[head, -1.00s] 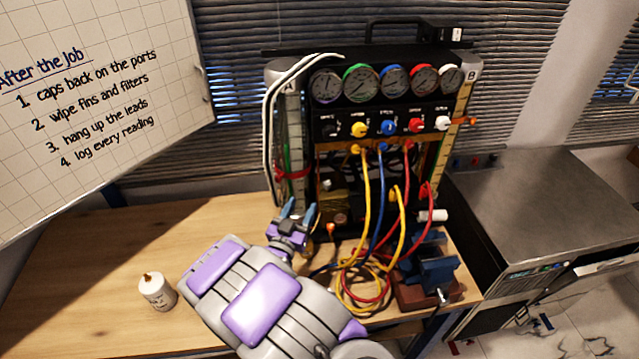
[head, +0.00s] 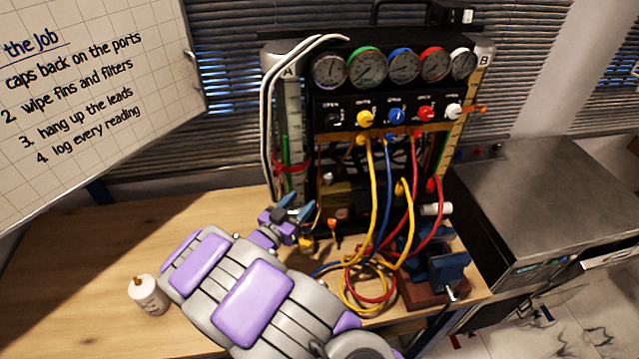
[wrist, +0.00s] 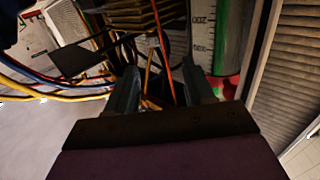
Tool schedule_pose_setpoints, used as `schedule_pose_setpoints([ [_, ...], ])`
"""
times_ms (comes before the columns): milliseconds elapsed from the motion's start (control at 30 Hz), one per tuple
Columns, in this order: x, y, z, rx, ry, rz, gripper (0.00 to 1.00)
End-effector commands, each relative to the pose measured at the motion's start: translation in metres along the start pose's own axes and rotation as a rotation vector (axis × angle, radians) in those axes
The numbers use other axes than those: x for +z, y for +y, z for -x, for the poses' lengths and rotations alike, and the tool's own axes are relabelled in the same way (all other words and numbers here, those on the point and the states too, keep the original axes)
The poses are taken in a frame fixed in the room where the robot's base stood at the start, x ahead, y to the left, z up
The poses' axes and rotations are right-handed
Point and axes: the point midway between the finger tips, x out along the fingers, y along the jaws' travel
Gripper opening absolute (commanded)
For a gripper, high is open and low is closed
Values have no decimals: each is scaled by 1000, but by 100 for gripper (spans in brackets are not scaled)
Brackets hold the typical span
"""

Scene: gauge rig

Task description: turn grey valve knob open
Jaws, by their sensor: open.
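The gauge rig (head: 345,58) stands at the back of the bench with a row of valve knobs under its gauges. The leftmost knob (head: 332,118) looks dark, grey or black, and sits under the leftmost gauge; the others are yellow, blue, red and white. My gripper (head: 298,207) is open and empty, low in front of the rig's left foot, well below the knob row and apart from it. In the wrist view my gripper (wrist: 160,82) has its two fingers spread, with the marked glass column (wrist: 203,35) beyond. I cannot make out the grey knob in the wrist view.
Yellow, blue and red hoses (head: 375,200) hang from the rig and coil on the bench to the right of my gripper. A blue vise (head: 440,268) stands at the right. A white bottle (head: 148,295) is at the left.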

Motion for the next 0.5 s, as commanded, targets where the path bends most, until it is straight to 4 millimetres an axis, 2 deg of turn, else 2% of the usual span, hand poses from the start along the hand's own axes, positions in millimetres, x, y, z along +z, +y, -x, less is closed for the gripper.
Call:
schedule_pose_setpoints([
  [200,-1,7,-39,5,-2,-5,53],
  [500,1,0,-79,1,1,-2,53],
])
